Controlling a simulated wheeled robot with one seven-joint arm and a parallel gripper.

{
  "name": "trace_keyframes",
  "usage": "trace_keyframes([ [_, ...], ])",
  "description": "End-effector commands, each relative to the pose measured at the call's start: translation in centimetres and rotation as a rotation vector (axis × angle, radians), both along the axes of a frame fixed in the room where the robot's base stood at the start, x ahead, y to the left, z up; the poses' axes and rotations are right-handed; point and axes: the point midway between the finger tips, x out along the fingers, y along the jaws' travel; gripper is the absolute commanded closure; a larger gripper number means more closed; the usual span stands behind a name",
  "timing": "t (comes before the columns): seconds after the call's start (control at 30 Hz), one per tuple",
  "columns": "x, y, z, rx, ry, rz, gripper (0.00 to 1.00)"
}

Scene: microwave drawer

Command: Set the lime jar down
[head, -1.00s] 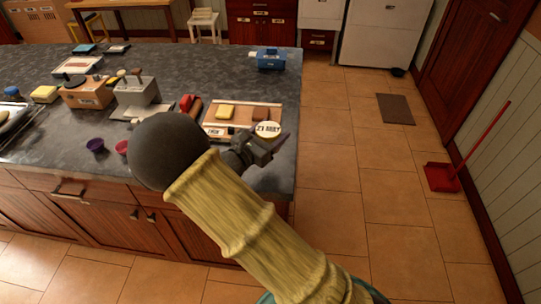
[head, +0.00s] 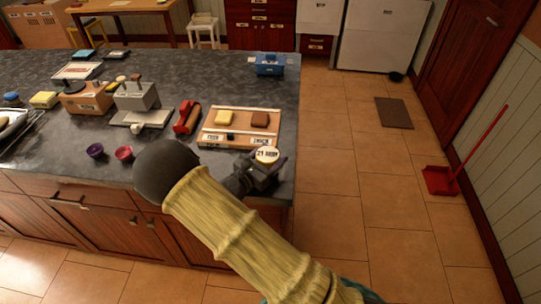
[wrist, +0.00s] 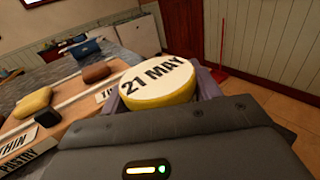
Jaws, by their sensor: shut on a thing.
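The jar shows as a round white lid marked "21 MAY" (head: 267,154) in the head view. In the wrist view the lid (wrist: 158,78) has a yellow band (wrist: 165,98) below its edge. My gripper (head: 266,168) is shut on the jar, with purple finger parts at both sides of it. It is over the front right part of the dark counter (head: 225,75), just in front of the wooden board (head: 212,140). The jar's lower part is hidden by the gripper, and I cannot tell whether it touches the counter.
The board carries a yellow block (head: 225,117) and a brown block (head: 260,119). A red object (head: 187,118), a grey device (head: 140,103) and two small cups (head: 124,153) stand to the left. A blue box (head: 270,63) is at the back right. The counter's right edge is close.

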Motion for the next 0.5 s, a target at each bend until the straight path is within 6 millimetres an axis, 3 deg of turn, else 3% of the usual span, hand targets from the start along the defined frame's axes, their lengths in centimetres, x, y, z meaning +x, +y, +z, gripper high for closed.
trace_keyframes([
  [0.27,0.01,0.00,-0.25,-0.001,-0.001,0.000,0.66],
  [0.3,0.01,0.01,-0.18,0.000,0.000,0.000,0.30],
  [0.37,0.01,0.01,-0.17,0.000,0.000,0.000,0.18],
  [0.5,0.01,0.01,-0.16,0.000,0.000,0.000,0.16],
])
